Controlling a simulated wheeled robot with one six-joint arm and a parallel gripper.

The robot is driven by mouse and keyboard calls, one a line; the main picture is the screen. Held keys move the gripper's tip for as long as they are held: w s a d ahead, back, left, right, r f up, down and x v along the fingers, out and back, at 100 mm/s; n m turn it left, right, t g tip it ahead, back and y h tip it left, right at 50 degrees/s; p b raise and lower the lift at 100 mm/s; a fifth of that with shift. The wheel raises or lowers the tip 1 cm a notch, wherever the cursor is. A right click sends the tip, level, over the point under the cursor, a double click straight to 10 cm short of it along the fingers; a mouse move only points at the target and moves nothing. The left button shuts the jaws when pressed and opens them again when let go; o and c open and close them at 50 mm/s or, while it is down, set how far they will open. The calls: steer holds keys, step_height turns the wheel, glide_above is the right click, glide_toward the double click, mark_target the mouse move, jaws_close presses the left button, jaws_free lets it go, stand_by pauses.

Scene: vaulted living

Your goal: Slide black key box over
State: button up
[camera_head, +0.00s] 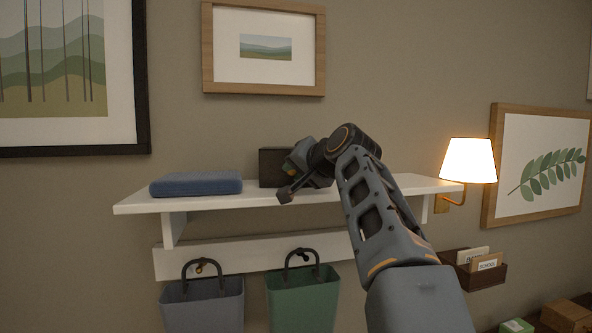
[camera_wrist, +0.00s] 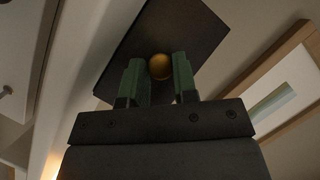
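In the wrist view the dark face of the key box (camera_wrist: 190,32) carries a round brass knob (camera_wrist: 160,66). The green fingers of my gripper (camera_wrist: 160,72) stand close on either side of the knob, with a gap about as wide as it. They look shut on the knob.
A blue flat case (camera_head: 196,184) lies on the shelf left of the box, with bare shelf between. A lit wall lamp (camera_head: 468,161) is near the shelf's right end. Two bags (camera_head: 303,300) hang below. A framed picture (camera_head: 264,83) hangs above.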

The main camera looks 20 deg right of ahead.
jaws_close()
steer(key=shift+s+a+b, duration=0.15)
steer(key=shift+s+a, duration=0.45)
steer(key=shift+a, duration=0.15)
steer(key=shift+s+a+b, duration=0.15)
steer(key=shift+s+a, duration=0.4)
steer(key=shift+a, duration=0.2)
steer(key=o, duration=0.6)
jaws_free()
steer(key=shift+o, duration=0.2)
steer(key=b+v, duration=0.2)
steer(key=v, duration=1.1)
steer(key=shift+s+b, duration=0.4)
